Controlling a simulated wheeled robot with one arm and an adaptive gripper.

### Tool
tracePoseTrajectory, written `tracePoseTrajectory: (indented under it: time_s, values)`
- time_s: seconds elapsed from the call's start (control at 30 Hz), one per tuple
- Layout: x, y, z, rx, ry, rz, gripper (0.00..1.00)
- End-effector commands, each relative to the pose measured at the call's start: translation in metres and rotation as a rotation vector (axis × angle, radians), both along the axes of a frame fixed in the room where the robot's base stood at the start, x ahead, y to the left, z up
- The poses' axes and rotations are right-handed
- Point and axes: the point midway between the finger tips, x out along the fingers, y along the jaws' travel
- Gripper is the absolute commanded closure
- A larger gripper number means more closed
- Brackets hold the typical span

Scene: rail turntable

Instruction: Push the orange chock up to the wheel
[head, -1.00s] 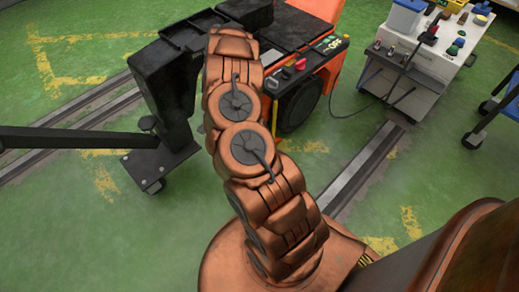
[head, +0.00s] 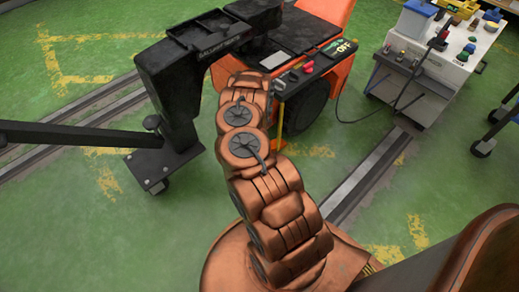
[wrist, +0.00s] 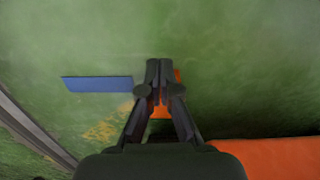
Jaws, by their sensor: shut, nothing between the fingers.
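My gripper (wrist: 158,72) shows in the wrist view with its fingers together and nothing between them. An orange piece, likely the orange chock (wrist: 176,76), lies below and behind the fingers and is mostly hidden by them. I cannot tell whether they touch it. In the head view the dark wheel (head: 304,104) is under the orange and black vehicle, just right of my arm. A thin yellow upright with a small orange foot (head: 280,146) stands left of the wheel. My arm hides the gripper in the head view.
A blue strip (wrist: 97,84) lies on the green floor left of my fingers. A larger orange surface (wrist: 275,155) is at lower right. A black wheeled stand (head: 165,100) is left of my arm. A rail (head: 370,175) and a white tool cart (head: 430,65) are to the right.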

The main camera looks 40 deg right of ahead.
Motion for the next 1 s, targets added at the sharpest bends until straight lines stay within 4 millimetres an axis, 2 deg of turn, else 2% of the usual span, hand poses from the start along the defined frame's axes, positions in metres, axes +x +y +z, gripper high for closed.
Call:
tracePoseTrajectory:
  time_s: [0.03, 0.3, 0.4, 0.6, 1.0]
  values:
    - [-0.001, -0.001, -0.015, 0.0, 0.002, -0.001, 1.0]
    - [0.0, -0.001, -0.061, -0.002, 0.0, 0.001, 1.0]
    - [0.001, -0.017, -0.06, -0.003, -0.004, -0.003, 1.0]
    - [0.001, -0.035, -0.058, -0.001, -0.002, -0.001, 1.0]
    - [0.001, -0.04, -0.056, 0.0, -0.001, 0.0, 1.0]
